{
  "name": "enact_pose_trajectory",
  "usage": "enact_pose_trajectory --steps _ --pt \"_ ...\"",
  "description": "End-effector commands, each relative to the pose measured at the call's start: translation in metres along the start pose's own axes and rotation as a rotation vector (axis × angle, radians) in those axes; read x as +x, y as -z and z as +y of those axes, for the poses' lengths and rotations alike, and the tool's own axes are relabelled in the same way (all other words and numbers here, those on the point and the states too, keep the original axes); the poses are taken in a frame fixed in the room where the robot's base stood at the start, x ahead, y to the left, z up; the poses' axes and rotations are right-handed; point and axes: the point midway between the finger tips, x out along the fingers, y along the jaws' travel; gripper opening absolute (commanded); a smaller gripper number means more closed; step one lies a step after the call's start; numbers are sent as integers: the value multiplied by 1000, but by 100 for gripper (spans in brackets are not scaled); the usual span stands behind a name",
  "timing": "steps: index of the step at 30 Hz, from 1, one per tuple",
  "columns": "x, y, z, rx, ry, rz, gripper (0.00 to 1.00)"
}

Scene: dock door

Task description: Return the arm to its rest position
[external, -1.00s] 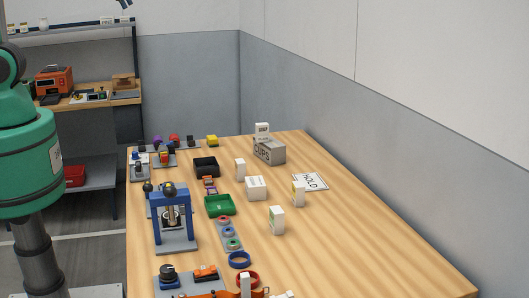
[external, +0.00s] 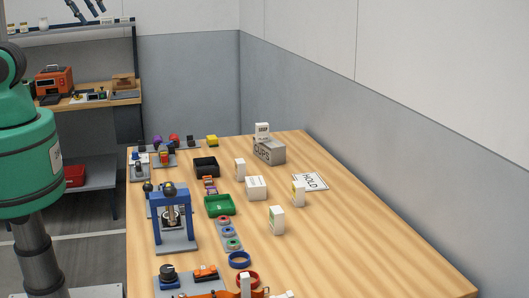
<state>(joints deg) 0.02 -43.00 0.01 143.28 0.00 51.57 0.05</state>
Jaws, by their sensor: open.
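My gripper (external: 88,14) shows only by its dark blue fingers at the top left edge of the external view. The fingers are apart and nothing shows between them. The rest of the gripper is cut off by the frame. It is high up, apart from the bench and everything on it. My green arm link (external: 28,160) stands at the left edge; most of my arm is out of frame.
The wooden bench (external: 340,240) holds a blue press (external: 172,215), a green tray (external: 219,206), a black bin (external: 206,168), a grey CUPS box (external: 268,151), white boxes (external: 277,220) and a HOLD card (external: 311,181). Its right side is largely clear. A back shelf (external: 85,102) stands behind.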

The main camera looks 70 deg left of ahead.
Motion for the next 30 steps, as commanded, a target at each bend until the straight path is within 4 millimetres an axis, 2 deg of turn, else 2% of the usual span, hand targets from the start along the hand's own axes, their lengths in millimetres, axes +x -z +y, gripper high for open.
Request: enact_pose_trajectory --steps 5,11,30 --pt "3 -2 0 -1 0 0 49" --pt "20 -10 0 -1 0 0 49" --pt "120 -64 0 -1 0 0 49"
